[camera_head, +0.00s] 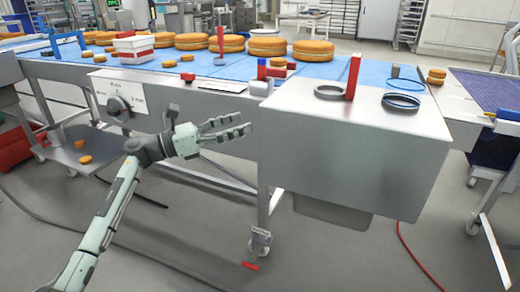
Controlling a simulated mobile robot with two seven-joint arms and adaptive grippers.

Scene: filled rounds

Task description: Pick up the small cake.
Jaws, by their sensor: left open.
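Several small orange-brown cakes are in view, and I cannot tell which one the task means. One small cake (169,63) lies on the blue belt (150,78) near its front edge. Two more lie on the low metal shelf at left: an upper cake (80,143) and a lower cake (86,159). A short stack of small cakes (436,76) stands at the right. My left gripper (246,126) is open and empty in front of the table's side, apart from all cakes. My right gripper is not in view.
Large round cakes (266,47) line the back of the belt, with a white container (134,47) at left. A red block (353,77), a grey ring (332,92) and a dark ring (401,102) are near the steel housing (355,150). Floor in front is mostly free.

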